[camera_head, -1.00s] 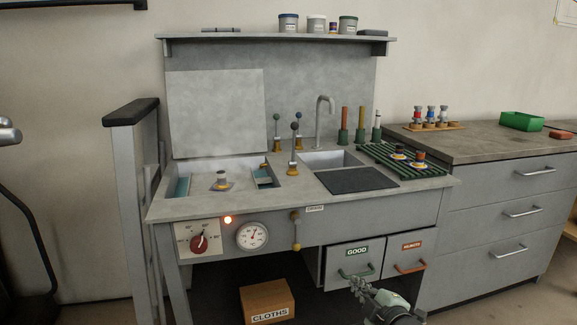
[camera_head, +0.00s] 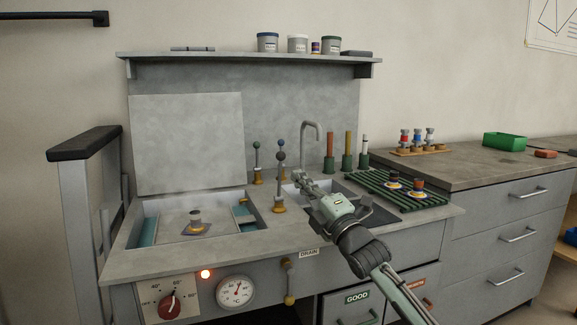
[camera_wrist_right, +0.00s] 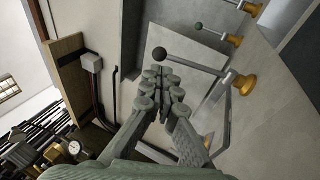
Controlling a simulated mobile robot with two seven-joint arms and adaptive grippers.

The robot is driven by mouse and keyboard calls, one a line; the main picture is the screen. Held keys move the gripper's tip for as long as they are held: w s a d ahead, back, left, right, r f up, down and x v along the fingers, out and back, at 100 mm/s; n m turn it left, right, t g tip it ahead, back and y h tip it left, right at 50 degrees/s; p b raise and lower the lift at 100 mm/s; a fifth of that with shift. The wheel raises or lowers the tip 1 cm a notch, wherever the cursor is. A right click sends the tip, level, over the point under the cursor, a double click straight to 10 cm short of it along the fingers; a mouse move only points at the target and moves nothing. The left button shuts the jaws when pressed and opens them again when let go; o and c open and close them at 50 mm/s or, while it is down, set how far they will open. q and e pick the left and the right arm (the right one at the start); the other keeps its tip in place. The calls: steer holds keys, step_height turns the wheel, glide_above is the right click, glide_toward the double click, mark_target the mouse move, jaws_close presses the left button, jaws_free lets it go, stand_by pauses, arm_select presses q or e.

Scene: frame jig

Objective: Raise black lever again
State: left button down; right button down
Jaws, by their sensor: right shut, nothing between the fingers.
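The black lever (camera_head: 280,180) has a dark ball on a thin rod above a brass base and stands roughly upright at the front of the lever group in the head view. In the right wrist view its black ball (camera_wrist_right: 160,54) is just beyond my fingertips. My right gripper (camera_head: 299,179) is shut and empty, close to the right of this lever in the head view. Its closed fingers also show in the right wrist view (camera_wrist_right: 160,74). I cannot tell whether they touch the lever. My left gripper is out of view.
A green-ball lever (camera_head: 257,162) and a blue-ball lever (camera_head: 282,144) stand close behind. The faucet (camera_head: 312,130) rises behind my gripper. An open basin (camera_head: 150,222) lies left, and a green rack (camera_head: 425,198) lies right.

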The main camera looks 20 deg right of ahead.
mark_target(283, 158)
steer(key=x, duration=0.4)
steer(key=shift+w, duration=0.2)
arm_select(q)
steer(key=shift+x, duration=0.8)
arm_select(e)
steer(key=shift+w+a+r, duration=0.15)
steer(key=shift+w+r, duration=0.05)
steer(key=shift+w, duration=0.4)
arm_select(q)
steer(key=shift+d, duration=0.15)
